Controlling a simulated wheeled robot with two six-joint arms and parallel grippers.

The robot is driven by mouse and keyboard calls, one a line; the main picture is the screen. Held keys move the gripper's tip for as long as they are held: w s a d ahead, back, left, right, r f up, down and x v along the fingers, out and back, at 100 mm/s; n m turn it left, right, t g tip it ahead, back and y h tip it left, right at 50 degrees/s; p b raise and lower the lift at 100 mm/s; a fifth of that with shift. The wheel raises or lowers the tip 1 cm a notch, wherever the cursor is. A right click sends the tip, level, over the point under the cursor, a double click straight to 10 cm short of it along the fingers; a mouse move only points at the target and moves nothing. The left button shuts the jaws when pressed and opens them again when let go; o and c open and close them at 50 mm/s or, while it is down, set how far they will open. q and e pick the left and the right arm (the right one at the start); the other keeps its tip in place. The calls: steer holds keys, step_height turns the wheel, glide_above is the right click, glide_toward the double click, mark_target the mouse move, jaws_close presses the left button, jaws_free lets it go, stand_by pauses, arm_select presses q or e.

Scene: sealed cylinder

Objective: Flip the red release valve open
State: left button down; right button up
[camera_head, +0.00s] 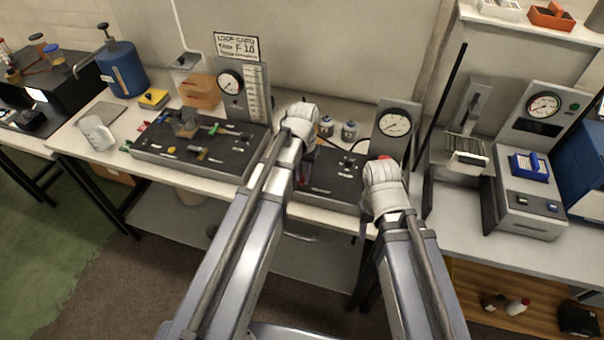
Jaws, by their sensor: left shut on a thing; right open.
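A small red part (384,158) shows just above my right wrist, near the gauge post of the right-hand dark panel (330,190). It may be the red release valve, but my wrist covers most of that area and its position cannot be read. My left gripper (304,174) points down over the left part of this panel. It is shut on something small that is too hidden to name. My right gripper (372,212) is open at the panel's right front corner, its fingers largely hidden by my wrist.
A round gauge (395,123) stands behind my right gripper. Two small canisters (349,131) stand behind the panel. Another dark panel (205,148) with coloured fittings lies left. A dark upright pole (440,120) and a grey gauge machine (528,190) stand right.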

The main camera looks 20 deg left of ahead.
arm_select(q)
steer(key=shift+d+n, duration=0.15)
steer(key=shift+n, duration=0.55)
steer(key=c, duration=0.8)
jaws_free()
steer(key=shift+r, duration=0.1)
step_height(320, 180, up, 8)
steer(key=p, duration=0.8)
steer(key=shift+f, duration=0.2)
